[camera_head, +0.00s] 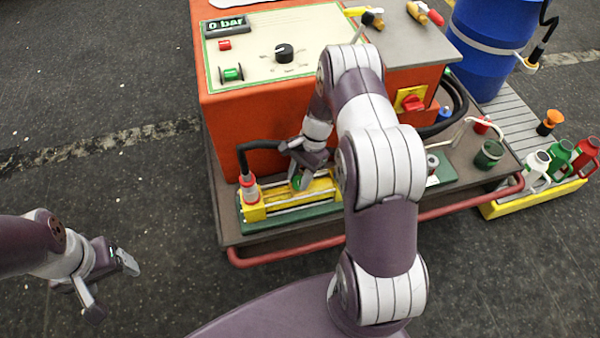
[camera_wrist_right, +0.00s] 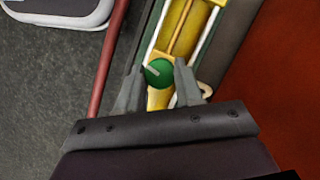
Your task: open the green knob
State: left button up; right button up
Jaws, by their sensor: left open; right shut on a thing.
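The green knob (camera_wrist_right: 159,73) shows in the right wrist view as a round green cap with a pale pointer mark, on a yellow fitting. In the head view the knob (camera_head: 299,183) is mostly hidden by my right gripper. My right gripper (camera_wrist_right: 160,82) is shut on the knob, with a finger on each side of it. In the head view my right gripper (camera_head: 304,172) reaches down to the yellow assembly (camera_head: 256,211) on the green base. My left gripper (camera_head: 112,285) is open and empty above the floor at the lower left.
A red rail (camera_head: 290,252) runs along the cart's front edge. Watering cans (camera_head: 562,160) and a blue barrel (camera_head: 490,45) stand at right. The floor at left is clear.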

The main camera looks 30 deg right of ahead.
jog(key=shift+n, duration=0.4)
jog(key=o, duration=1)
jog(key=shift+o, duration=0.2)
jog(key=p+v, duration=0.6)
jog(key=v, duration=0.6)
jog(key=shift+r, duration=0.35)
jog(key=shift+w, duration=0.2)
